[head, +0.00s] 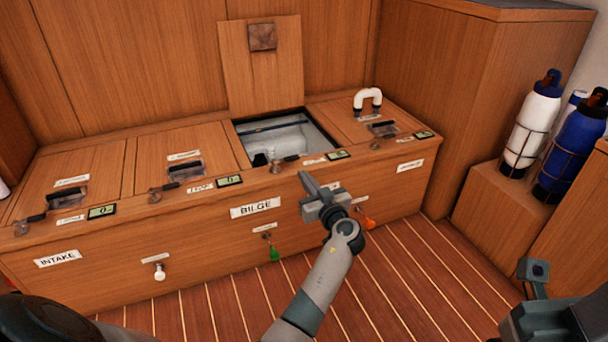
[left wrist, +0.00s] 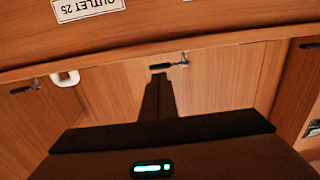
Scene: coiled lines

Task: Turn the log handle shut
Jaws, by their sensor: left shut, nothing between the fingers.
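Several dark-tipped turning handles line the front edge of the wooden bench in the head view: far left (head: 30,223), left of centre (head: 165,189), centre (head: 284,161) and right (head: 382,143). Their small labels are too blurred to read, so I cannot tell which is the log handle. My left gripper (head: 308,182) is shut and empty, in front of the bench just right of the BILGE label. In the left wrist view its fingers (left wrist: 160,80) point toward a dark handle (left wrist: 169,65); contact cannot be told.
The bench (head: 120,262) has an open hatch (head: 284,138) with its lid (head: 262,70) raised. A white knob (head: 160,271), green handle (head: 274,254) and orange handle (head: 368,223) sit on or below the front. Bottles (head: 532,125) stand right. The striped floor (head: 420,270) is clear.

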